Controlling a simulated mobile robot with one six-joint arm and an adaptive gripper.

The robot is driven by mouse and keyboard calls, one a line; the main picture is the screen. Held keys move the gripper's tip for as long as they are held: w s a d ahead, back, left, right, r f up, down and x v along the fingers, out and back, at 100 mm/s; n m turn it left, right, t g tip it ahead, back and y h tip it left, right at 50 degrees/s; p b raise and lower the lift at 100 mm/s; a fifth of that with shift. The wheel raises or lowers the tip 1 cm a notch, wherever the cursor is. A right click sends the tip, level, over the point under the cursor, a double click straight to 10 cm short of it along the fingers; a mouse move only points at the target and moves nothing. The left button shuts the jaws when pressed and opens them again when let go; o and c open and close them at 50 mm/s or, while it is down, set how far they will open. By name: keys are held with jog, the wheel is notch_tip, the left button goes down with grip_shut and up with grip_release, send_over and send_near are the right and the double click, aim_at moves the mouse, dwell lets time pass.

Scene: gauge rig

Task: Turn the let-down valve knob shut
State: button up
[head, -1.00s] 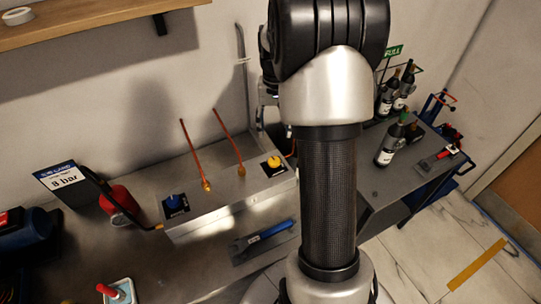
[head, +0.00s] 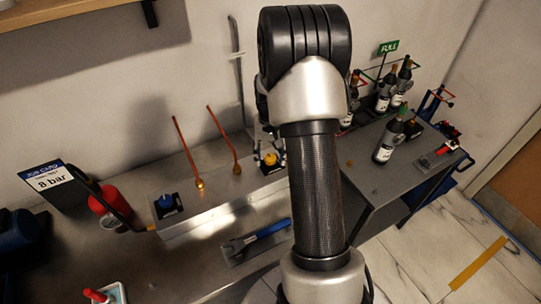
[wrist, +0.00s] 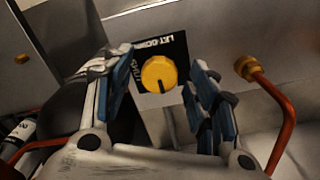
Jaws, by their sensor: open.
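The let-down valve knob is a yellow round knob (head: 270,160) on a black label plate at the right end of the grey metal box. In the wrist view the yellow knob (wrist: 159,74) shows a dark pointer line, and its plate carries partly readable lettering. My gripper (head: 268,150) is at the knob, partly hidden by my arm in the head view. In the wrist view my gripper (wrist: 163,88) is open, with one blue-padded finger on each side of the knob. I cannot tell whether either finger touches it.
A blue knob (head: 167,203) sits at the box's left end, with copper pipes (head: 187,153) between. A blue-handled tool (head: 258,238) lies in front. Bottles (head: 386,142) stand at right.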

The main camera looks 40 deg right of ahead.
jog(key=shift+c, duration=0.4)
jog(key=c, duration=1)
jog(key=shift+r+m, duration=0.1)
jog(key=shift+m, duration=0.3)
jog(key=m+p, duration=0.1)
jog(key=m, duration=0.2)
jog(key=shift+m+p, duration=0.4)
jog(key=m+p, duration=0.1)
jog(key=m, duration=0.3)
jog(key=shift+w+m, duration=0.1)
jog(key=shift+m, duration=0.2)
jog(key=m+p, duration=0.1)
jog(key=m, duration=0.7)
jog(key=shift+w, duration=0.1)
jog(key=shift+m, duration=0.5)
